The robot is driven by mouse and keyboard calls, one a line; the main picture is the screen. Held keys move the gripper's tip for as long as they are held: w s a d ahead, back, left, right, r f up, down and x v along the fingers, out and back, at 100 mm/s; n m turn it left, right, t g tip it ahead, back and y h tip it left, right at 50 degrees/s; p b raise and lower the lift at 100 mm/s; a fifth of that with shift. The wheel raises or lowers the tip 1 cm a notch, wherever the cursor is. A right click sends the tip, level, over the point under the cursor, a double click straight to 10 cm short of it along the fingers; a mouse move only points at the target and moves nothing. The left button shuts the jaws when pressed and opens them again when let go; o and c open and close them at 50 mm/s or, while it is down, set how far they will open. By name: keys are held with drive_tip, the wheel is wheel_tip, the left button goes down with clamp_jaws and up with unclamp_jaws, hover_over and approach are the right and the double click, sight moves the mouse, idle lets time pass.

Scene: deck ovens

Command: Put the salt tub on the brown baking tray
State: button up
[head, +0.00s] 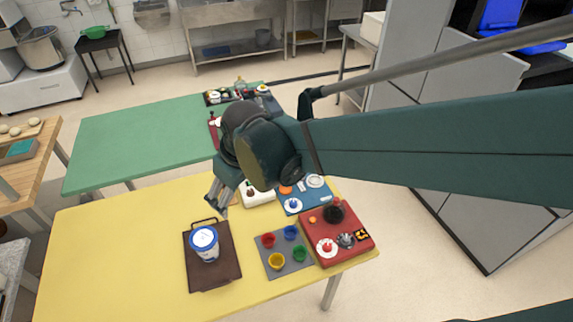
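A white tub with a blue lid rim and blue label, which looks like the salt tub (205,244), stands upright on the brown baking tray (219,275). The tray lies flat on the yellow table, its handle end toward the back. My gripper (217,202) points down just behind and right of the tub, apart from it in the picture. Its fingers look spread, with nothing visible between them. The arm and wrist hide part of the table behind.
A grey mat (284,269) with several coloured bowls lies right of the tray, beside a red board (345,254) with small items. A blue board (303,204) lies behind them. The yellow table (110,250) is clear on the left. A green table (130,145) stands behind.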

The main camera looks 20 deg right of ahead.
drive_tip(key=s+d+r+m+t, duration=0.2)
drive_tip(key=s+d+r+m, duration=0.1)
drive_tip(key=s+d, duration=0.2)
drive_tip(key=s+d+r+m+t+h, duration=0.1)
drive_tip(key=s+d+r+m, duration=0.2)
drive_tip(key=d, duration=0.6)
drive_tip(key=shift+s+d+r+t, duration=0.3)
drive_tip(key=shift+s+r+t, duration=0.15)
drive_tip(key=shift+s, duration=0.6)
wheel_tip(320, 180, down, 7)
drive_tip(key=b, duration=0.6)
drive_tip(key=shift+r+b, duration=0.15)
drive_tip(key=shift+b, duration=0.25)
